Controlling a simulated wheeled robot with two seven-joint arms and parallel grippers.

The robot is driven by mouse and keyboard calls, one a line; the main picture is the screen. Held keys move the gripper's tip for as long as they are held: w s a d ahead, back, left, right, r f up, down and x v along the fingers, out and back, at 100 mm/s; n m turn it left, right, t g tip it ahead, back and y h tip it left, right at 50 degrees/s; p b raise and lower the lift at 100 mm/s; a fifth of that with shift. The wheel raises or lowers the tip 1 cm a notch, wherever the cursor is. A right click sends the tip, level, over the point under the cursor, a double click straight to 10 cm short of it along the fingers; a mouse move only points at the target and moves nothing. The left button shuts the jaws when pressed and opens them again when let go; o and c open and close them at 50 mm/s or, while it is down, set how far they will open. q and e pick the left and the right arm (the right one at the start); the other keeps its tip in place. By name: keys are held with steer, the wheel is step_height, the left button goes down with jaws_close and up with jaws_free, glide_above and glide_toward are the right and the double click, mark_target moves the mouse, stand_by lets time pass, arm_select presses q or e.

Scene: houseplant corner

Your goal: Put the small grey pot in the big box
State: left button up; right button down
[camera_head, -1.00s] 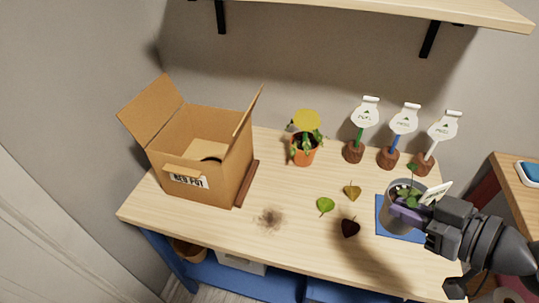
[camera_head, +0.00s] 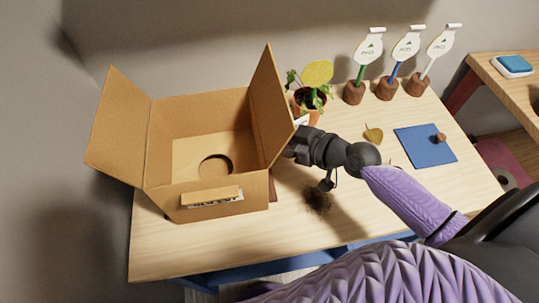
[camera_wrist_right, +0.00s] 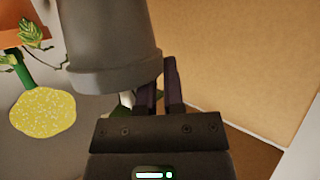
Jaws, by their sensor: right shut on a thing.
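The small grey pot (camera_wrist_right: 112,42) fills the upper left of the right wrist view. My right gripper (camera_wrist_right: 162,85) is shut on it. In the head view my right gripper (camera_head: 303,146) is at the right side of the big box (camera_head: 165,195); its fingertips and the pot are hidden behind the box's raised right flap (camera_head: 270,110). The box stands open on the table, with an insert (camera_head: 190,155) that has a round hole inside. Cardboard (camera_wrist_right: 240,55) also fills the right of the wrist view. My left gripper is not in view.
An orange pot (camera_head: 305,113) with a plant and yellow disc stands behind my right gripper. Several white tags (camera_head: 370,45) in brown bases stand at the back. A blue mat (camera_head: 420,150) holds a small brown piece (camera_head: 440,138). Spilled soil (camera_head: 318,198) lies in front.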

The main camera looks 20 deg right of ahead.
step_height(320, 180, down, 5)
steer(key=shift+f+b, duration=0.1)
steer(key=shift+b, duration=1.15)
steer(key=shift+r, duration=0.2)
steer(key=shift+f, duration=0.1)
steer(key=c, duration=0.7)
jaws_free()
steer(key=shift+c, duration=0.2)
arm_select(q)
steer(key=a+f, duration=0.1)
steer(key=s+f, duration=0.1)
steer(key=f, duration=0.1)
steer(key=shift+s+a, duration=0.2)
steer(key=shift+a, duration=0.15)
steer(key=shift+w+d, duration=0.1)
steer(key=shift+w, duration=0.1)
